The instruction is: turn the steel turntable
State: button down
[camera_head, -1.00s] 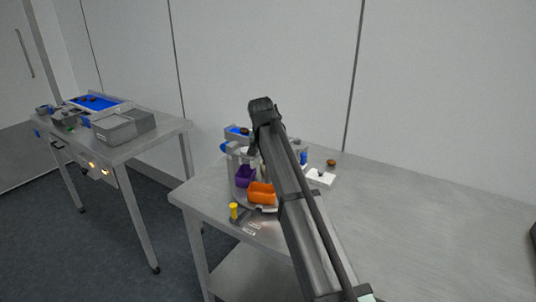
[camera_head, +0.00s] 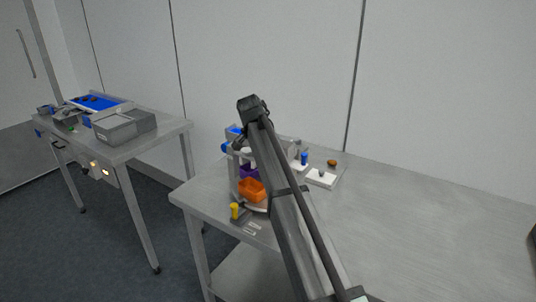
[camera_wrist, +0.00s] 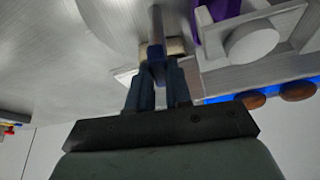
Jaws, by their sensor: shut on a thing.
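The steel turntable (camera_head: 262,208) stands on the near steel table, largely hidden behind my arm in the head view. It carries an orange bin (camera_head: 251,190) and a purple bin (camera_head: 249,172). The purple bin also shows at the top of the wrist view (camera_wrist: 208,30). My gripper (camera_wrist: 156,75) is shut on a slim upright grey-blue post (camera_wrist: 157,30), which looks like a turntable peg, though its foot is hard to make out. In the head view my gripper is hidden behind my arm.
A yellow-topped peg (camera_head: 235,210) stands by the table's front left edge. A white block (camera_head: 321,178) and a brown date (camera_head: 332,162) lie at the right. A blue tray with dates (camera_wrist: 265,98) is near my gripper.

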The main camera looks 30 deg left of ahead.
jog(key=shift+w+a+m+g+h, duration=0.1)
jog(key=shift+m+g+h, duration=0.35)
jog(key=shift+m, duration=1.1)
jog(key=shift+a+m+g+h, duration=0.1)
jog(key=shift+m+g+h, duration=0.15)
jog(key=shift+m+h, duration=0.85)
jog(key=shift+w+a+m+g, duration=0.1)
jog(key=shift+m+g, duration=0.3)
jog(key=shift+m, duration=1.25)
jog(key=shift+m+g, duration=0.4)
jog(key=shift+m, duration=1.6)
jog(key=c, duration=1)
grip_release()
jog(key=shift+c, duration=0.2)
jog(key=shift+h, duration=0.25)
